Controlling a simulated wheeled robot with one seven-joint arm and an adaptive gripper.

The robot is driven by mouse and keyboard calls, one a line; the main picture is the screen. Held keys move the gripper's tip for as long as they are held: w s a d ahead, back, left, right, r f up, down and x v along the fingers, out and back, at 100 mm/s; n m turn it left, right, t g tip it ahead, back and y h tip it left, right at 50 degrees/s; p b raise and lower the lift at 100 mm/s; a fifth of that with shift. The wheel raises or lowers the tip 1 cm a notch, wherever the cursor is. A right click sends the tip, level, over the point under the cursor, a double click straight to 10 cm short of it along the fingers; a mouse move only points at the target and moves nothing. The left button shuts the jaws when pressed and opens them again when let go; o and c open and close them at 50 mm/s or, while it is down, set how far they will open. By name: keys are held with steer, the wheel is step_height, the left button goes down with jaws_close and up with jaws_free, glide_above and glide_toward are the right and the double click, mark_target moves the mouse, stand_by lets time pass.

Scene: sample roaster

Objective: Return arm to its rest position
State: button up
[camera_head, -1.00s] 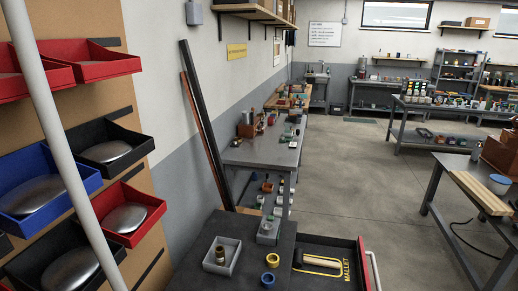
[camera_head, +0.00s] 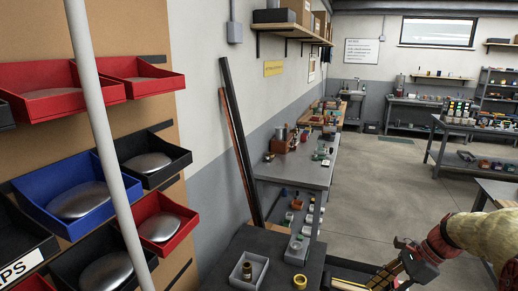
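My arm (camera_head: 478,232) shows at the lower right of the head view, with a cream sleeve and a dark red joint. My gripper (camera_head: 385,280) is at its lower left end, low in the picture, above the area of the drawer by the dark cabinet top. Its fingertips are small and partly cut off by the bottom edge, so I cannot tell whether they are apart or hold anything.
Red, blue and black bins hang on the left wall panel, with a pale pole (camera_head: 103,150) before them. A grey tray (camera_head: 238,283) and a yellow ring (camera_head: 299,281) sit on the cabinet top (camera_head: 265,243). A bench (camera_head: 285,174) stands behind. Open floor (camera_head: 375,185) lies right.

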steer(key=s+a+r+n+t+h, duration=0.2)
steer(key=s+a+r+n+h, duration=0.1)
steer(key=s+a+n, duration=0.5)
steer(key=s+a+r+n+t+h, duration=0.2)
steer(key=s+a+r+n, duration=0.4)
steer(key=s+n, duration=0.6)
steer(key=shift+s+a+n+h+p, duration=0.4)
steer(key=shift+s+a+h, duration=0.2)
steer(key=shift+a, duration=0.3)
